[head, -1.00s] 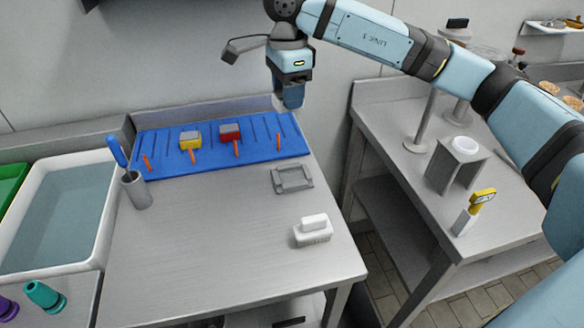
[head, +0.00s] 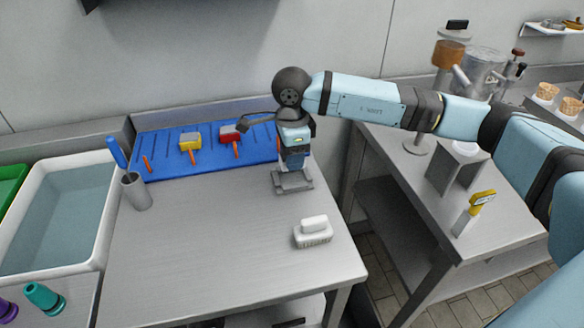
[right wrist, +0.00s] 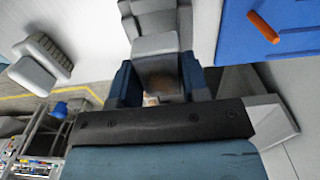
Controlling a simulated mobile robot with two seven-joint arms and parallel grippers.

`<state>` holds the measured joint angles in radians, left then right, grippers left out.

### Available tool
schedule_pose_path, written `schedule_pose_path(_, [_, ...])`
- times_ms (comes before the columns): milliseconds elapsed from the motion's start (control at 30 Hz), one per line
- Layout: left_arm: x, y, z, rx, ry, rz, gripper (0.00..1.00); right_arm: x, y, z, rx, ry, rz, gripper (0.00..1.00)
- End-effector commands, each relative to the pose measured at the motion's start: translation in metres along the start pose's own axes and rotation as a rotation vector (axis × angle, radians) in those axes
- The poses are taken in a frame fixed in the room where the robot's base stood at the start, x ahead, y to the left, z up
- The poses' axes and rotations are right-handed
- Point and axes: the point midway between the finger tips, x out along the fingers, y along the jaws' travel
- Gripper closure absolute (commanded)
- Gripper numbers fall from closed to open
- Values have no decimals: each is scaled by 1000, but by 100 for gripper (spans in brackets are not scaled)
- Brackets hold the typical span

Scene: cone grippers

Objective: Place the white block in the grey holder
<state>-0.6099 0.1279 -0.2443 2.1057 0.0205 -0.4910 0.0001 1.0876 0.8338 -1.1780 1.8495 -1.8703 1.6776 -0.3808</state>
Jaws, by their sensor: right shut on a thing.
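The white block (head: 313,232), with a raised grip on top, sits on the steel table right of its middle. It also shows at the left of the right wrist view (right wrist: 42,62). The grey holder (head: 300,184), a low tray-like piece, is at the table's right side, behind the block and in front of the blue mat. My right gripper (head: 293,168) points down at the holder and hides part of it. In the right wrist view its fingers (right wrist: 160,85) are shut on a grey part that looks like the holder (right wrist: 152,20). My left gripper is not in view.
A blue mat (head: 165,160) with a yellow and a red tool lies at the table's back. A grey cup (head: 137,192) with a blue-handled tool stands at the left, beside a white basin (head: 100,235). The table's front middle is clear. Another table (head: 385,150) stands to the right.

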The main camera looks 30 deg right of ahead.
Motion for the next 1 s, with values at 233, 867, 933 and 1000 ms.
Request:
schedule_pose_path(233, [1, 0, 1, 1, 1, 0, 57, 31, 0, 0, 1, 1, 2, 83])
schedule_pose_path(867, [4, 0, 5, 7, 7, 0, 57, 53, 0, 0, 0, 0, 0, 83])
schedule_pose_path(933, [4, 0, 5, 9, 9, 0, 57, 55, 0, 0, 0, 1, 1, 83])
schedule_pose_path(1000, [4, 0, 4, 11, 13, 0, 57, 58, 1, 0, 0, 1, 2, 83])
